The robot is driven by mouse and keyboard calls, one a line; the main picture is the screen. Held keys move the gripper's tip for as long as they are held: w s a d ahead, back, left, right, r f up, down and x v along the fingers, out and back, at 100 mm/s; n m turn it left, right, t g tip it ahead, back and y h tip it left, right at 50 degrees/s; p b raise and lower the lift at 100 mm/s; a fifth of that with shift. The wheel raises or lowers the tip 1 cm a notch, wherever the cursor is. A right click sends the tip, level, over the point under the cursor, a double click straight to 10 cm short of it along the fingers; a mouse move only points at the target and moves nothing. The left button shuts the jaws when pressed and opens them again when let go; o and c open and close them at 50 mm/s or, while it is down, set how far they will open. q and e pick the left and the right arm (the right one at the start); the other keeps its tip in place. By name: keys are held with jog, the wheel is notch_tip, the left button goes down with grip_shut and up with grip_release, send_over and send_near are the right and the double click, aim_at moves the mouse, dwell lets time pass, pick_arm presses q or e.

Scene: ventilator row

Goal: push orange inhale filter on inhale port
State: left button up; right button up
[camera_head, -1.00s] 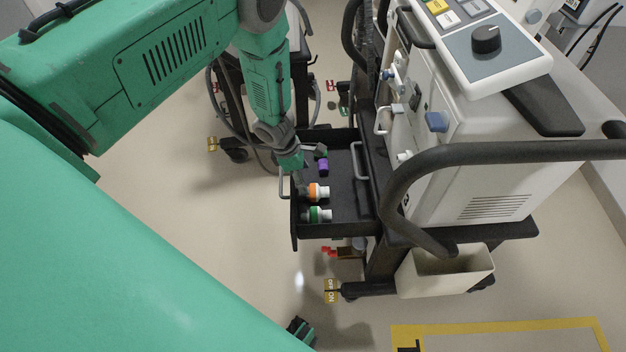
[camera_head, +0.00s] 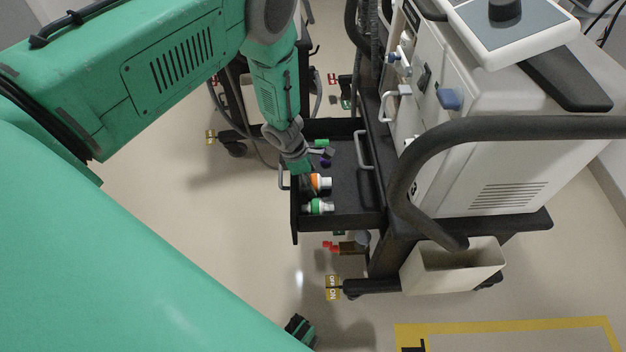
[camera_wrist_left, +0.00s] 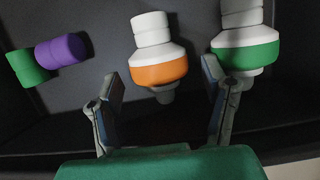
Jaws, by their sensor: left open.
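The orange and white filter (camera_head: 320,182) lies in the black drawer tray, near its left side. My left gripper (camera_head: 316,170) reaches down into the tray and is open. In the left wrist view the orange filter (camera_wrist_left: 158,68) lies ahead and between the two spread fingers (camera_wrist_left: 160,85), and I see no grip on it. In that view the right fingertip is close to the green and white filter (camera_wrist_left: 245,50). White and blue fittings (camera_head: 396,58) stick out of the ventilator's left side; I cannot tell which is the inhale port.
The black drawer (camera_head: 350,217) is pulled out from the ventilator cart. A purple and green piece (camera_wrist_left: 58,53) lies left of the orange filter in the wrist view. A thick black handle bar (camera_head: 430,160) curves in front of the ventilator (camera_head: 480,165). A beige bin (camera_head: 450,272) hangs below.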

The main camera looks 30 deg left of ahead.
aim_at(313, 177)
pick_arm(q)
jog(key=shift+a, duration=0.15)
grip_shut()
jog(key=shift+r+p, duration=1.25)
jog(key=shift+r, duration=0.25)
pick_arm(e)
notch_tip(313, 177, up, 2)
jog(key=shift+r, duration=0.2)
